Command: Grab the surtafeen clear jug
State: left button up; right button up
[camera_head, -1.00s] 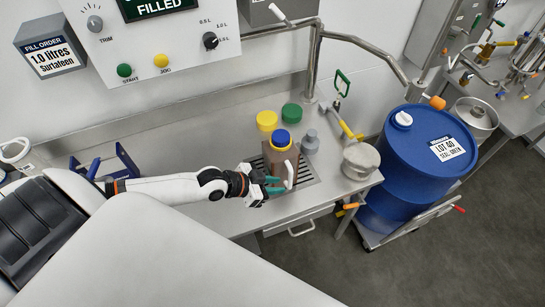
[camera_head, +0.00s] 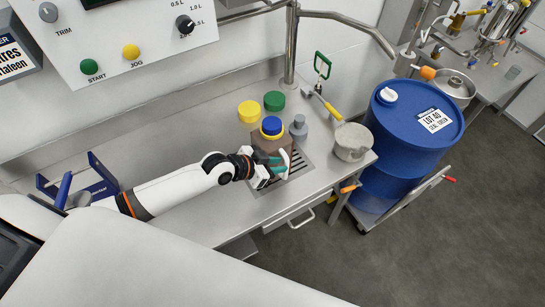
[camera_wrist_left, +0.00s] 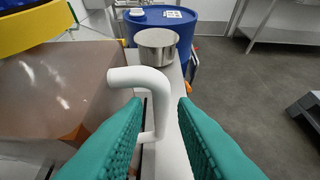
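The jug (camera_head: 268,147) is brown-tinted and see-through, with a blue cap, a yellow collar and a white handle. It stands upright on the bench's drain grate in the head view. In the left wrist view its brown body (camera_wrist_left: 75,85) fills the left side, and its white handle (camera_wrist_left: 158,90) stands in the middle. My left gripper (camera_head: 277,174) is at the near side of the jug. Its teal fingers (camera_wrist_left: 160,108) are apart, one on each side of the handle, with a visible gap to the right finger. My right gripper is not in view.
A yellow lid (camera_head: 249,111), a green lid (camera_head: 274,101) and a grey bottle (camera_head: 298,128) stand close behind the jug. A metal pot (camera_head: 352,142) is to the right, before a blue drum (camera_head: 413,135). A blue frame (camera_head: 88,187) is at left. The bench's left middle is clear.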

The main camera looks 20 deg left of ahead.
pick_arm(q)
jog(key=b+x, duration=0.1)
jog(key=x, duration=0.1)
jog(key=shift+w+d+f, duration=0.15)
jog(key=shift+w, duration=0.1)
grip_shut()
dwell(1.1)
jog(key=shift+w+d+r, duration=0.1)
jog(key=shift+w+r, duration=0.1)
jog(key=shift+r, duration=0.15)
